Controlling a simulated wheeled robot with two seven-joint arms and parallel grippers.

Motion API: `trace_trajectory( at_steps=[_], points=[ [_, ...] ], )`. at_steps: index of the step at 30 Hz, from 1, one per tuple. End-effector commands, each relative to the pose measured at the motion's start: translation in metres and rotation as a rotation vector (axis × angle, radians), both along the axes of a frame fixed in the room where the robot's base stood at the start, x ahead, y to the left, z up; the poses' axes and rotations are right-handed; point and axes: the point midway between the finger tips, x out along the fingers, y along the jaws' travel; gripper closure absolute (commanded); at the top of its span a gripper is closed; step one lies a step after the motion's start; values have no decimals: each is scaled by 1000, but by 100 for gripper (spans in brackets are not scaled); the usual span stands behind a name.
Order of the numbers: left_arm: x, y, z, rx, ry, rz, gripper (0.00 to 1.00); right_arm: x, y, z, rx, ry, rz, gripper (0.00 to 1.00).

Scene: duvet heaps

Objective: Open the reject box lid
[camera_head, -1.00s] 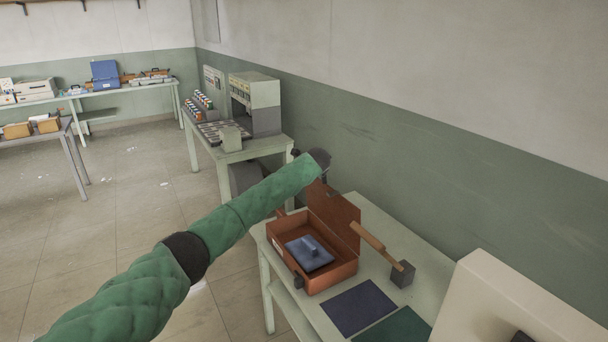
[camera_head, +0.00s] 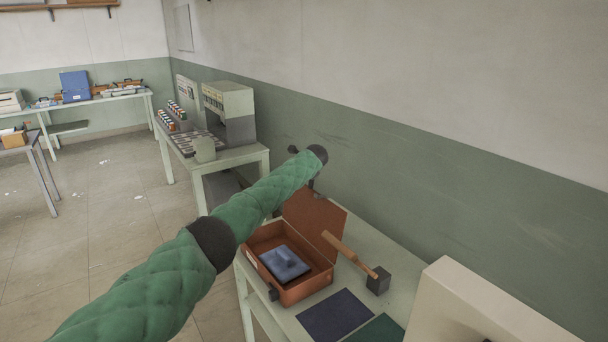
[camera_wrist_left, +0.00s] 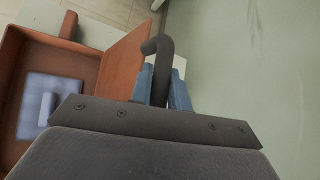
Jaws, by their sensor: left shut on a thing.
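The orange-brown reject box (camera_head: 305,289) stands on the pale table at the wall. Its lid (camera_head: 315,213) is raised and leans back towards the wall. A blue block with a raised grip (camera_head: 284,262) lies inside. My left arm reaches over the box's far side, and its gripper is mostly hidden behind the arm and lid in the head view. In the left wrist view, the blue fingers of my left gripper (camera_wrist_left: 160,88) are shut on a dark bent handle (camera_wrist_left: 157,46) at the edge of the lid (camera_wrist_left: 124,62). My right gripper is out of view.
A wooden-handled mallet (camera_head: 377,280) lies right of the box. Dark blue (camera_head: 335,315) and green (camera_head: 380,329) mats lie in front, beside a cream case (camera_head: 480,305). The green-grey wall (camera_head: 450,210) is close behind the table.

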Motion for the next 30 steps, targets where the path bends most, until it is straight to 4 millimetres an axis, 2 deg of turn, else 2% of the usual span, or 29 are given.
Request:
trace_trajectory(
  at_steps=[1, 6, 7, 10, 23, 30],
  points=[
    [-2, -1, -7, 0, 7, 1, 100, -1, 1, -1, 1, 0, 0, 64],
    [-2, 0, -8, 0, 8, 0, 100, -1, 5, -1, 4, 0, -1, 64],
    [-2, 0, -8, 0, 8, 1, 80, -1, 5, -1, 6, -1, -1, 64],
    [-2, 0, -7, -1, 8, 1, 61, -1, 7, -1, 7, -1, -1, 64],
    [-3, 0, -5, -1, 6, 1, 60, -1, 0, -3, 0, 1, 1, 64],
    [-16, -4, 8, -2, 2, -1, 60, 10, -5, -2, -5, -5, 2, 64]
  ],
)
